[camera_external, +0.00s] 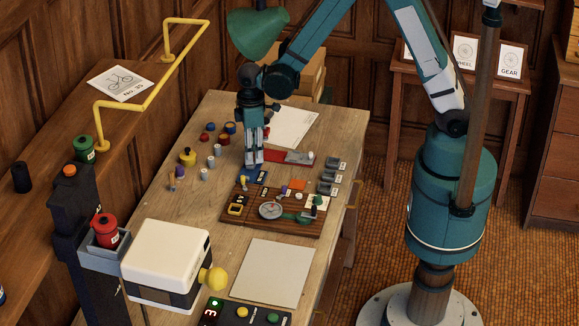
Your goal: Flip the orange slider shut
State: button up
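A brown wooden board (240,222) with several small fittings lies on the table. A small orange piece (297,185) sits near the board's back edge, right of centre; it looks like the orange slider, but its position is too small to read. My gripper (254,162) points down just behind the board's back left part, to the left of the orange piece and apart from it. The fingers look close together, but I cannot tell whether they are open or shut. A blue piece (256,177) lies just below the fingertips; contact is unclear.
A red strip with a grey part (299,157) lies right of my gripper. Grey switch-like blocks (331,176) stand along the right. Several small jars and knobs (188,156) stand left. A white sheet (272,272) lies in front; a green lamp (256,33) hangs behind.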

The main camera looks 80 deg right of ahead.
grip_shut()
jog(key=shift+a+b, duration=0.35)
jog(key=shift+a, duration=2.15)
grip_release()
jog(key=shift+a, duration=0.15)
jog(key=shift+r, duration=0.1)
jog(key=shift+r, duration=0.35)
notch_tip(320, 180, up, 11)
